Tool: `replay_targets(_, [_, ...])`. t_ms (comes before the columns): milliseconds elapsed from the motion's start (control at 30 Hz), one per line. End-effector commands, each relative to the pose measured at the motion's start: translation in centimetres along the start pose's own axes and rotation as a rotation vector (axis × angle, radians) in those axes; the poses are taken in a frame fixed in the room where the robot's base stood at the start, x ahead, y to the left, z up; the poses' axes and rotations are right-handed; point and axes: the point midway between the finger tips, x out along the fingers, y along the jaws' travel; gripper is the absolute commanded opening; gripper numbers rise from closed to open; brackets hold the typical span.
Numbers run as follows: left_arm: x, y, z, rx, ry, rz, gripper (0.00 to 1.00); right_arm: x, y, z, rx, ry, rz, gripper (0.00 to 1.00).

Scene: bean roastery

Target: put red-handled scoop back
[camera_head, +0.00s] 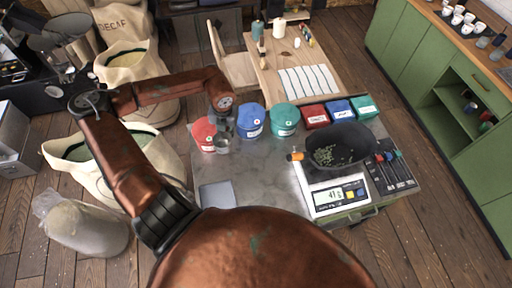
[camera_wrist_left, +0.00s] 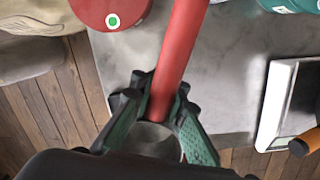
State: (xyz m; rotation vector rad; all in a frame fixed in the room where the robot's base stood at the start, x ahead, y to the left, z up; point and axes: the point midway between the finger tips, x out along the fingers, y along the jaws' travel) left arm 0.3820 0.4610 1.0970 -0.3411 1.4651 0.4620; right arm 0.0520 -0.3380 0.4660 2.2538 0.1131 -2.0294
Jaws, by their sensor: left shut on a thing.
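My left gripper (camera_wrist_left: 160,110) is shut on the red handle (camera_wrist_left: 181,45) of the scoop. The handle runs upward out of the wrist view. A grey rounded metal part (camera_wrist_left: 152,140) shows between the fingers, apparently the scoop's bowl, partly hidden. In the head view my left gripper (camera_head: 222,133) is over the grey worktop (camera_head: 250,165), beside the red canister (camera_head: 205,137); the scoop is hard to make out there. The red canister also shows in the wrist view (camera_wrist_left: 108,10). My right gripper is not in view.
Blue (camera_head: 250,122) and teal (camera_head: 284,121) canisters and red (camera_head: 315,116), blue (camera_head: 340,110) and teal (camera_head: 365,106) boxes line the back. A black pan (camera_head: 352,142) with green beans sits on the scale (camera_head: 320,205). A dark tool panel (camera_head: 402,178) lies right. The worktop's middle is clear.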

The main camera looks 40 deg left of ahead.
Motion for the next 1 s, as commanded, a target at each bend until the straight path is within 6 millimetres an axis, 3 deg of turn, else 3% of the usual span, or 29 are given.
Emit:
replay_targets(367, [3.0, -7.2, 4.2, 0.007, 0.002, -0.007, 0.0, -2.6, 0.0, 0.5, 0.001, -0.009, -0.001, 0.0])
replay_targets(500, [5.9, -8.9, 5.1, 0.007, 0.003, -0.005, 0.0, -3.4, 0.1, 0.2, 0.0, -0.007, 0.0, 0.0])
replay_targets(867, [9.2, -11.2, 6.3, 0.008, 0.002, -0.003, 0.0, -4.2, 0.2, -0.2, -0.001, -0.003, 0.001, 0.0])
replay_targets(1000, [11.1, -11.2, 6.1, 0.008, 0.003, -0.001, 0.0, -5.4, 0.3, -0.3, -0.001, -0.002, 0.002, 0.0])
